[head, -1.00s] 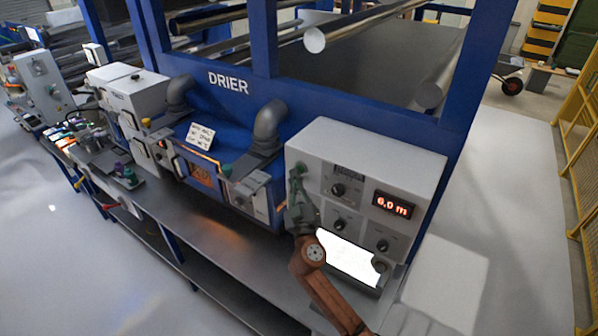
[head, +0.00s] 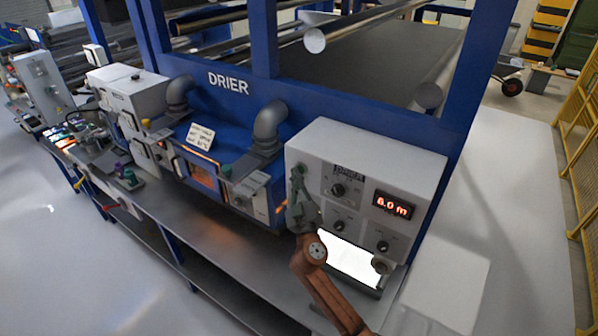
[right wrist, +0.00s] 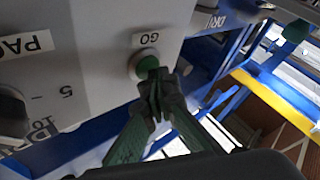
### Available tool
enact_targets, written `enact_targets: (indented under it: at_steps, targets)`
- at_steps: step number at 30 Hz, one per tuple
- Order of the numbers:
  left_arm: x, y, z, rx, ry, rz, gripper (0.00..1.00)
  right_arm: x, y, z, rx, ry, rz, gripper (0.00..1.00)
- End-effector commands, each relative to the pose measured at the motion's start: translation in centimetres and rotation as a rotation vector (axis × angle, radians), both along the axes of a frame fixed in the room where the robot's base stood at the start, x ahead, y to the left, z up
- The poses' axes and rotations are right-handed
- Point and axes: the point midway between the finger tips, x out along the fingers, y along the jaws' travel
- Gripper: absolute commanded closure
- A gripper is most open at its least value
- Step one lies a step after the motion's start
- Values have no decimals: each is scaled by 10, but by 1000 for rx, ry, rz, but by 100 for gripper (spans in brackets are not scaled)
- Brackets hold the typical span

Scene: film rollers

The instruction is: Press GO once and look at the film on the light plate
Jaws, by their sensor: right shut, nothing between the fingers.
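My left gripper is not in view.
Several black knobs (head: 339,190) are on the box front. The blue drier frame (head: 262,40) rises behind. Left along the bench (head: 215,245) are an orange-lit window (head: 200,176), grey pipes and small clutter.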

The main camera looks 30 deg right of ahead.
Motion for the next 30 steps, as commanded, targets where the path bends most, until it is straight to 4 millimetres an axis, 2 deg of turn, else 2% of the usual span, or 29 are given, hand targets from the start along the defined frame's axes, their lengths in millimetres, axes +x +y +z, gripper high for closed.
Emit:
enact_targets:
  at_steps: [13, 24, 30]
  targets:
    - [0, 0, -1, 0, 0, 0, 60, 0, -2, 0, 1, 0, -1, 100]
    - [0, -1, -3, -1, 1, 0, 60, -6, 13, -1, 0, 1, 0, 100]
    - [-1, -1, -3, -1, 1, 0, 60, -7, 15, -1, -1, 0, -1, 100]
